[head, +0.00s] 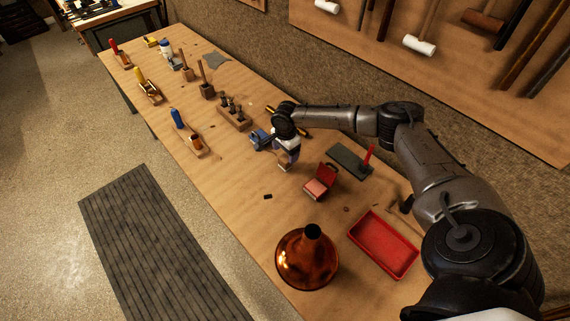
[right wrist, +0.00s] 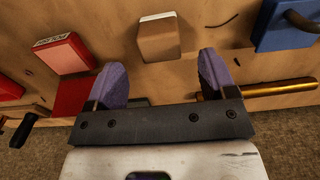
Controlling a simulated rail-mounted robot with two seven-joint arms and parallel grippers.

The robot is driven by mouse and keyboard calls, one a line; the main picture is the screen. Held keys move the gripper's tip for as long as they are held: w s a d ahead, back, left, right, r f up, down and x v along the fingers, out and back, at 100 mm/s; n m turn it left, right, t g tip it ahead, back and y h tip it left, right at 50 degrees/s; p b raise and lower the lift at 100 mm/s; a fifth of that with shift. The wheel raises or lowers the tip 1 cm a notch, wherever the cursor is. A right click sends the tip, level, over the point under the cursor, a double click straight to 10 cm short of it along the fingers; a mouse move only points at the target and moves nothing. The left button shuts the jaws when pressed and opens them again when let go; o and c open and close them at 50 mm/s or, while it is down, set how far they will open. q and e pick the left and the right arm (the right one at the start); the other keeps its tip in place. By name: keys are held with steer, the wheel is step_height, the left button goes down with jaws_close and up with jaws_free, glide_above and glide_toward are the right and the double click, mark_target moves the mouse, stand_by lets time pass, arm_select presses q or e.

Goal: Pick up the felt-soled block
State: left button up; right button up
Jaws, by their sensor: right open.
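A small tan block with a paler, greyish face (right wrist: 158,38) sits on the wooden workbench, at the upper middle of the right wrist view. I take it to be the felt-soled block. My right gripper (right wrist: 155,80) is open, its two purple fingers apart with nothing between them. The block lies just beyond the fingertips, roughly in line with the gap, not touched by either finger. In the head view my right gripper (head: 287,158) is over the middle of the bench, and the hand makes the block hard to make out there. My left gripper is not in view.
An open red box (head: 321,185) with a pale pink top stands close by on one side, a blue tool (right wrist: 287,25) on the other. A brass rod (right wrist: 272,88) lies near one finger. A copper bell-shaped piece (head: 307,262) and red tray (head: 383,245) stand nearer.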

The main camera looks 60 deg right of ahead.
mark_target(285, 158)
steer(key=shift+a+f+b, duration=0.15)
steer(key=shift+f+b, duration=0.6)
steer(key=shift+f, duration=2.5)
steer(key=c, duration=1)
steer(key=shift+r, duration=0.15)
step_height(285, 158, up, 4)
steer(key=shift+p, duration=0.7)
steer(key=s+d+r+p, duration=0.2)
steer(key=s+d+r, duration=0.2)
steer(key=s, duration=0.7)
step_height(285, 158, up, 3)
steer(key=shift+f, duration=0.1)
